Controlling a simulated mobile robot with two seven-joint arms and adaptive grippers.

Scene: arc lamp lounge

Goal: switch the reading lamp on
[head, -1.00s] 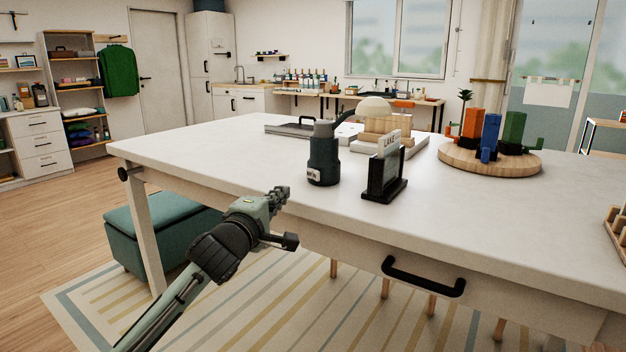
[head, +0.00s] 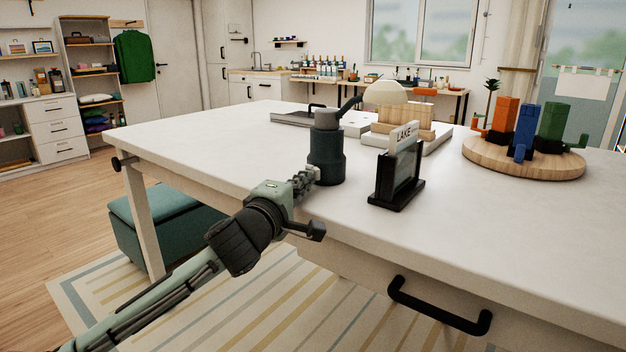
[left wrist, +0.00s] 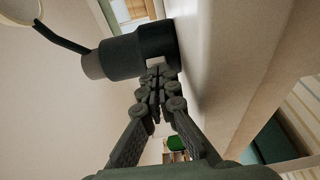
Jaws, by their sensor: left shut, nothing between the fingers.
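The reading lamp (head: 326,160) stands on the white table near its front edge. It has a dark cylindrical base, a thin dark arm and a cream dome shade (head: 385,93). My left gripper (head: 309,177) is shut and empty, with its fingertips at the lower front of the base. In the left wrist view the lamp base (left wrist: 115,57) lies sideways across the picture. The left fingertips (left wrist: 157,74) are at a pale patch low on the base; whether they touch it I cannot tell. The fingers cover part of that patch. My right gripper is not in view.
A black-framed sign (head: 398,175) stands close to the right of the lamp. A round wooden board (head: 525,165) with coloured blocks is farther right. The white table (head: 230,150) is bare left of the lamp. A black drawer handle (head: 438,308) juts from its front.

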